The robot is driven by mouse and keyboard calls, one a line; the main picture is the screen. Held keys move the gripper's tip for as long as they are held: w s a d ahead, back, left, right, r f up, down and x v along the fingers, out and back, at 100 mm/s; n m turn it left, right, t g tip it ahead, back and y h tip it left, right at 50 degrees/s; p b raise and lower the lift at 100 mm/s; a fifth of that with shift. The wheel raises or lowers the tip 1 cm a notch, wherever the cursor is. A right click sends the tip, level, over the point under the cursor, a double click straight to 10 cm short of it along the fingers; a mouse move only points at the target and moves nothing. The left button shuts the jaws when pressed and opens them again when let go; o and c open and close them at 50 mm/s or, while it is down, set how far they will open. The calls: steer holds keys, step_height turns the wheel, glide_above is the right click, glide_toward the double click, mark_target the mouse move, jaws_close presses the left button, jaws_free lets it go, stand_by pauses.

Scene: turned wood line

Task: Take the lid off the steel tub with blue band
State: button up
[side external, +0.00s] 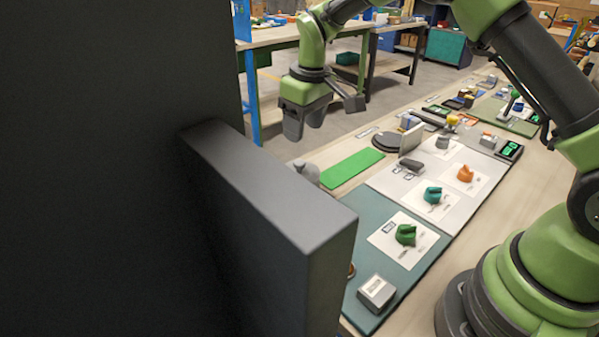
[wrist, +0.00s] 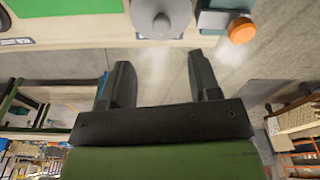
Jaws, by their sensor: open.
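A grey round lid with a knob (wrist: 160,18) shows at the top edge of the wrist view, cut off by the frame. In the side view, a grey rounded top with a knob (side external: 307,170) shows partly behind a large dark block; it looks like the same tub. The tub's wall and any blue band are hidden. My gripper (wrist: 160,62) is open, with nothing between its fingers, and the lid lies beyond the fingertips in the wrist view. In the side view my gripper (side external: 305,122) hangs above and apart from the grey top.
A dark block (side external: 270,195) hides much of the side view. A green mat (side external: 352,167) lies near the grey top. An orange round cap (wrist: 241,30) is right of the lid in the wrist view. Green, teal and orange pieces and a grey box (side external: 376,292) occupy the bench.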

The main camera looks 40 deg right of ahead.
mark_target(299, 162)
steer(key=f, duration=0.8)
steer(key=shift+w+a+f, duration=0.1)
steer(key=shift+w+a, duration=0.1)
steer(key=shift+w, duration=0.15)
steer(key=shift+c, duration=0.3)
steer(key=c, duration=1)
